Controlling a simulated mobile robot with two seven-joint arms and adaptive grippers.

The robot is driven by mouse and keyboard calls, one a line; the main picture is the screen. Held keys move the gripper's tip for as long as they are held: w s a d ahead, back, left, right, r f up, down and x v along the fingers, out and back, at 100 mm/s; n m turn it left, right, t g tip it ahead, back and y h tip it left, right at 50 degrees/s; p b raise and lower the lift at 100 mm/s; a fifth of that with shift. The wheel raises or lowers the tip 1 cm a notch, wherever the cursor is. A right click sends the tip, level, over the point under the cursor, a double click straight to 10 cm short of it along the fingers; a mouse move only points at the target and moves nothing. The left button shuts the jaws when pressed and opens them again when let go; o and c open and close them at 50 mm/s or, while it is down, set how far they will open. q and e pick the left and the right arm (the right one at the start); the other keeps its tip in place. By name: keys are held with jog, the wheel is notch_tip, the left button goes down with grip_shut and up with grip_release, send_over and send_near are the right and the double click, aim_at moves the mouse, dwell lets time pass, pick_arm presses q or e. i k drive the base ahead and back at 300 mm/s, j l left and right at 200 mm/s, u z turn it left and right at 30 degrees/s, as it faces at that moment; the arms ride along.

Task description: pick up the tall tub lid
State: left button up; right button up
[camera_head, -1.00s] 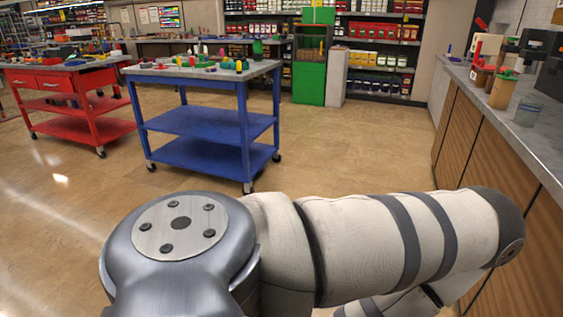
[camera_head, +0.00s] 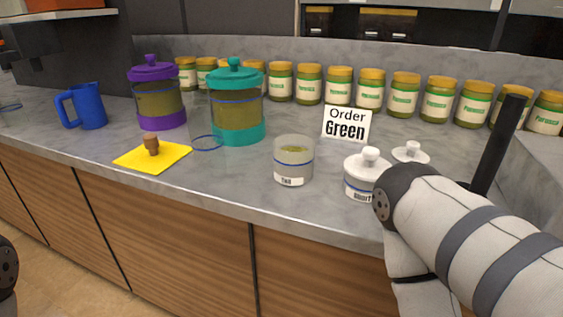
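A white lid with a round knob (camera_head: 410,152) shows at the right of the counter, beside my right arm, which partly hides what is below it. I cannot tell if it lies flat on the counter. A clear open tub (camera_head: 293,162) with a label that seems to read "Tall" stands left of it, with greenish contents and no lid on it. A short white-lidded tub (camera_head: 365,178) labelled "Short" stands between them, close to my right arm. Neither of my grippers is in view. My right arm's links fill the lower right.
On the grey counter (camera_head: 220,190) stand a teal canister (camera_head: 237,108), a purple canister (camera_head: 157,97), a blue pitcher (camera_head: 88,107), a yellow sheet (camera_head: 155,162) with a brown stopper (camera_head: 151,144), and an "Order Green" sign (camera_head: 345,126). Several jars line the back. A dark upright bar (camera_head: 497,145) stands right.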

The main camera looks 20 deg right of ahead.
aim_at(409, 152)
jog(key=z, duration=1.3)
jog(key=k+u, duration=0.25)
jog(key=i+l, duration=0.05)
jog(key=i, duration=0.05)
